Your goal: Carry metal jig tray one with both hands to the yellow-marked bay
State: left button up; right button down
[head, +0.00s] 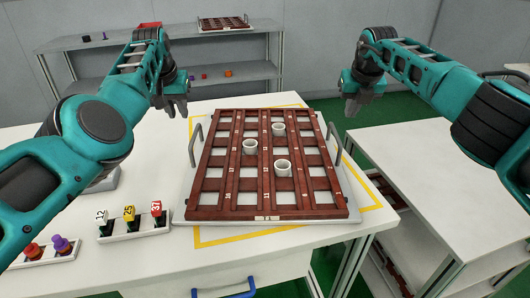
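A metal tray (184,207) with a dark red grid lies flat on the white table, with a raised handle at its left (196,144) and right (334,143) sides. Three white pots stand in the grid. The yellow-marked bay (236,237) is a taped outline around the tray; the tray's left edge covers part of its left line. My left gripper (176,108) hangs above and beyond the left handle, fingers apart, empty. My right gripper (358,105) hangs beyond and right of the right handle, fingers apart, empty. Neither touches the tray.
Small numbered blocks (129,219) and coloured knobs (50,249) stand in holders at the front left. A second gridded tray (224,23) lies on the back shelf (102,39). A white side table (430,165) on the right has a clear top.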

pick_arm(q)
jog(key=shift+a, duration=0.1)
pick_arm(e)
jog(key=c, duration=1.4)
grip_release()
jog(key=shift+d, duration=0.1)
pick_arm(q)
jog(key=v, duration=1.2)
pick_arm(e)
jog(key=v, duration=1.2)
jog(key=shift+s+f, duration=0.1)
